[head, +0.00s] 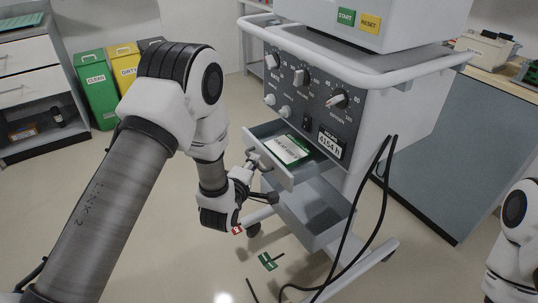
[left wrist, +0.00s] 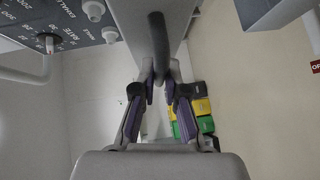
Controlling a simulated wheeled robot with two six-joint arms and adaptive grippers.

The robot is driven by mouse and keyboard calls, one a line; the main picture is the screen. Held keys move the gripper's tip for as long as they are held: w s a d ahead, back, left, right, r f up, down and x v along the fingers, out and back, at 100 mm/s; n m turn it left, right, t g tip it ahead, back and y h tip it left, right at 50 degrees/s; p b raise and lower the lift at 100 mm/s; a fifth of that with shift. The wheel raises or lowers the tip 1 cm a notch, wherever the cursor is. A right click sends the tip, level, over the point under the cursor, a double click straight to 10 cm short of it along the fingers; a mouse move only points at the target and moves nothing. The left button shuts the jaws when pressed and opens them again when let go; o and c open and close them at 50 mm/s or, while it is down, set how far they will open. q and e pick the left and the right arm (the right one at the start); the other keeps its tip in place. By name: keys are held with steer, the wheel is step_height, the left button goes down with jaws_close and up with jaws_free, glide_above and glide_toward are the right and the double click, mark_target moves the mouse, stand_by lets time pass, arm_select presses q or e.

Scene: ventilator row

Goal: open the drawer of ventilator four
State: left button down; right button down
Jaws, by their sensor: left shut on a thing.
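The ventilator (head: 345,110) is a light grey cart unit with a dark knob panel (head: 305,90); no number four is readable on it. Its drawer (head: 276,172) sits below the panel and is pulled out, its inside visible. A white and green card (head: 288,149) lies in it. My left gripper (head: 258,162) is at the drawer's front, shut on the handle. In the left wrist view the two fingers (left wrist: 160,85) close on the dark handle bar (left wrist: 158,45), in front of the grey drawer front (left wrist: 130,20). My right gripper is out of view.
An open grey tray (head: 315,208) is below the drawer. Black hoses (head: 378,190) hang at the cart's right. A small green piece (head: 267,261) lies on the floor. Green and yellow bins (head: 95,85) and a cabinet (head: 30,85) stand left. A grey counter (head: 440,140) is right.

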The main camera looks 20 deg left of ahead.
arm_select(q)
steer(key=shift+s+a, duration=0.1)
steer(key=shift+s, duration=0.05)
steer(key=c, duration=1.2)
jaws_free()
steer(key=s+r, duration=0.1)
steer(key=s, duration=1)
steer(key=shift+s+d+r, duration=0.25)
steer(key=shift+s+r, duration=0.05)
steer(key=shift+s, duration=0.05)
